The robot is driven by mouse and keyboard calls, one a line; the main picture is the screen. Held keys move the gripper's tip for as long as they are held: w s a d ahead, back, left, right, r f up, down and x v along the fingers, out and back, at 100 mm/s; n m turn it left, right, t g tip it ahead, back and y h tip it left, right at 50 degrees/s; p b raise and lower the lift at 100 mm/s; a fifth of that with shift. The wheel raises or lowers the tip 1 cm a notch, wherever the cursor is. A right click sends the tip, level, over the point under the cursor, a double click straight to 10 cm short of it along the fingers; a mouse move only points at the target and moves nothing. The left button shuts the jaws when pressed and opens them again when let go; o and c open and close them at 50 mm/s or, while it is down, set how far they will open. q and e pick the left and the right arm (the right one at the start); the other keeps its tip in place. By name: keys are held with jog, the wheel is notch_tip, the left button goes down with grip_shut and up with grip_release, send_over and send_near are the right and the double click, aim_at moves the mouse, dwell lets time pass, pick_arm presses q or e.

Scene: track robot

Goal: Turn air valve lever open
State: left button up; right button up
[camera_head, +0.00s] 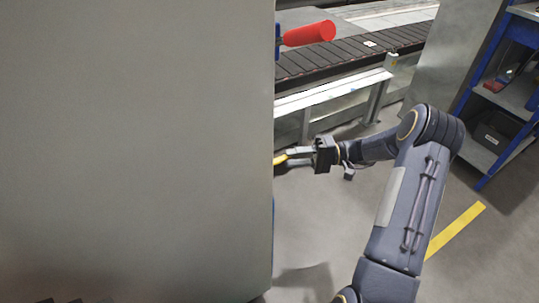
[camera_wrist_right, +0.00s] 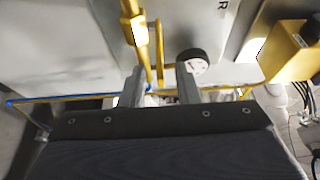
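A yellow bar (camera_wrist_right: 160,52) stands beside a round black-and-white gauge (camera_wrist_right: 193,62) in the right wrist view. A yellow pipe with a thicker fitting (camera_wrist_right: 134,25) runs down to its left. I cannot tell for sure which yellow part is the air valve lever. My right gripper (camera_wrist_right: 161,88) has its two fingers apart, with yellow parts showing between and beyond them; contact cannot be made out. In the head view my right gripper (camera_head: 284,157) reaches left to a yellow piece (camera_head: 279,160), mostly hidden by a grey panel. My left gripper is not in view.
A large grey panel (camera_head: 140,150) fills the left of the head view. A blue-framed shelf (camera_head: 505,100) stands at right. A yellow box-like part (camera_wrist_right: 285,52) is right of the gripper.

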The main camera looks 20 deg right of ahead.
jog(key=b+x, duration=0.1)
jog(key=x, duration=0.5)
grip_shut()
